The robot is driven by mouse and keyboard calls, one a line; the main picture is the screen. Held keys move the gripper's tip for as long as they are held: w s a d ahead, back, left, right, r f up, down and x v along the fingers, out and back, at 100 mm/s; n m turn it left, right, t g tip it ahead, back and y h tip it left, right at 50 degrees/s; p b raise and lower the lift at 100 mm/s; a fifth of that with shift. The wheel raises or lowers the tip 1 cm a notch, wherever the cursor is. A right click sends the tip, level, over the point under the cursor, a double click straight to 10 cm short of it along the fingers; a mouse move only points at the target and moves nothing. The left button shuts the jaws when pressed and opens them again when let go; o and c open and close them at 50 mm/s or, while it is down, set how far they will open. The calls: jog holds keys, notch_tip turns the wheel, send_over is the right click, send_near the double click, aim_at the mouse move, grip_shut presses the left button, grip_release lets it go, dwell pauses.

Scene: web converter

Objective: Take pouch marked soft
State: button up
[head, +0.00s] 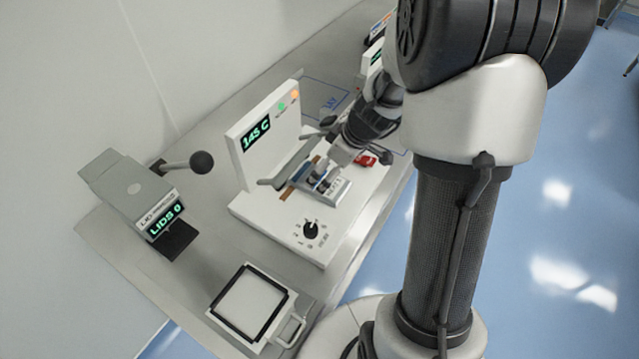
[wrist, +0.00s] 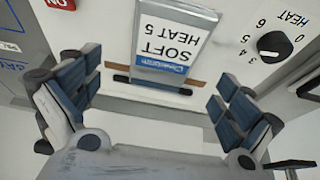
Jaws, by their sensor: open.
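The pouch marked SOFT, HEAT 5 (wrist: 172,42) is silvery grey with a white label and a blue band. In the wrist view its lettering is upside down. In the head view the pouch (head: 333,187) shows small, partly hidden by my gripper (head: 330,165). In the wrist view my gripper (wrist: 155,95) is open, its blue-padded fingers spread to either side of the pouch's near end. Nothing is between the fingers; I cannot tell any contact.
The heat sealer (head: 295,222) has a display panel (head: 256,135) reading 145 C and a black dial (head: 311,230). A red object (head: 365,160) is beside my gripper. A lid dispenser (head: 150,205) reads LIDS 0. A black-framed tray (head: 248,302) is at the bench's near end.

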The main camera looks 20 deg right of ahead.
aim_at(320, 180)
jog(key=b+x, duration=0.1)
jog(key=x, duration=0.3)
jog(key=shift+a+f, duration=0.25)
jog(key=shift+f, duration=0.05)
jog(key=shift+r, duration=0.1)
jog(key=c, duration=1.2)
